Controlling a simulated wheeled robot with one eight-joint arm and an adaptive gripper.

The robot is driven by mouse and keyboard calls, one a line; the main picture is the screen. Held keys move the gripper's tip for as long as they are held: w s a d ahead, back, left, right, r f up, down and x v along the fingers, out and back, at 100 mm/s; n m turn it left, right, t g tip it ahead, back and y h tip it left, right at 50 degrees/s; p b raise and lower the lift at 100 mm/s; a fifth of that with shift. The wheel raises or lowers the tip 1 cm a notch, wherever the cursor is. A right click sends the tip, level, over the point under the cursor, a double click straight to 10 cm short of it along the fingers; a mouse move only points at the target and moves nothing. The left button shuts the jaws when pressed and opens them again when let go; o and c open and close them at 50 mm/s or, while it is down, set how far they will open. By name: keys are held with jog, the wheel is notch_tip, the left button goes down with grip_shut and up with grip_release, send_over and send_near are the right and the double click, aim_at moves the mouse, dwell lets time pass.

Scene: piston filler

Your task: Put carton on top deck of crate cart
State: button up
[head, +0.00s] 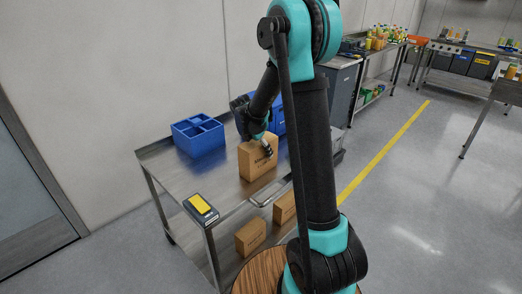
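A brown carton (256,163) with dark print stands upright on the steel top deck (217,187) of the cart. My gripper (264,147) is at the carton's upper edge, pointing down. One dark finger with a grey tip shows in front of the carton's printed face. The other finger is hidden, so I cannot tell whether the gripper is closed on the carton. The carton's base appears to be on or very close to the deck.
A blue divided bin (198,136) is at the deck's back left, and another blue bin (277,118) is partly hidden behind my arm. A yellow-screened device (201,207) sits at the front corner. Cartons (250,236) lie on the lower shelf. Floor at right is clear.

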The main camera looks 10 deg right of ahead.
dwell(0.3)
jog(key=v, duration=1.2)
jog(key=shift+d, duration=0.15)
jog(key=shift+s+d+r+m, duration=0.1)
jog(key=shift+s+d+m, duration=0.05)
jog(key=shift+s+m, duration=0.15)
jog(key=s+d+f+m+y, duration=0.1)
jog(key=s+d+f+m, duration=0.1)
jog(key=s+m, duration=0.6)
jog(key=s+d+f+m+t+y, duration=0.1)
jog(key=s+d+f+m, duration=0.1)
jog(key=s+f+m, duration=0.3)
jog(key=s+d+f+m+y, duration=0.1)
jog(key=s+d+f+m, duration=0.2)
jog(key=s+m, duration=0.8)
jog(key=shift+s+d+f+m+y, duration=0.1)
jog(key=shift+s+f+m+y, duration=0.1)
jog(key=shift+s, duration=0.55)
jog(key=shift+s+d+f+m+y, duration=0.1)
jog(key=shift+s+f+y, duration=0.15)
jog(key=shift+s, duration=0.55)
